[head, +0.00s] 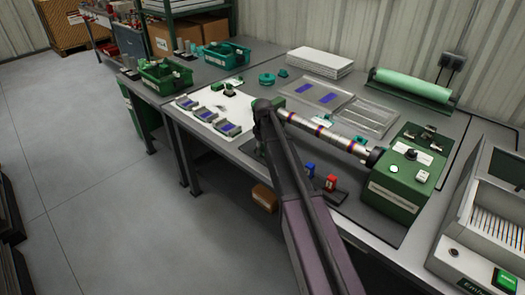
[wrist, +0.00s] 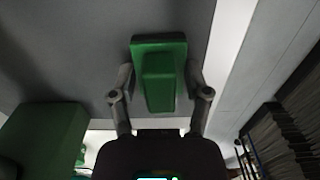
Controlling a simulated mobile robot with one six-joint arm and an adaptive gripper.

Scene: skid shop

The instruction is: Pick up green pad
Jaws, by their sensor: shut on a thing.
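The green pad (wrist: 160,78) is in the wrist view, a green plate with a raised block on it. My gripper (wrist: 160,90) is shut on it, one finger on each side. Grey surface shows behind the pad, and I cannot tell whether the pad touches anything. In the head view my arm hides the gripper and the pad, near the front edge of the workbench (head: 228,150).
A green machine (head: 398,185) with a long roller (head: 322,130) stands on the bench. Small trays with blue tops (head: 205,114) lie on a white sheet. Green crates (head: 165,78) are at the back left. Open floor (head: 80,170) lies left.

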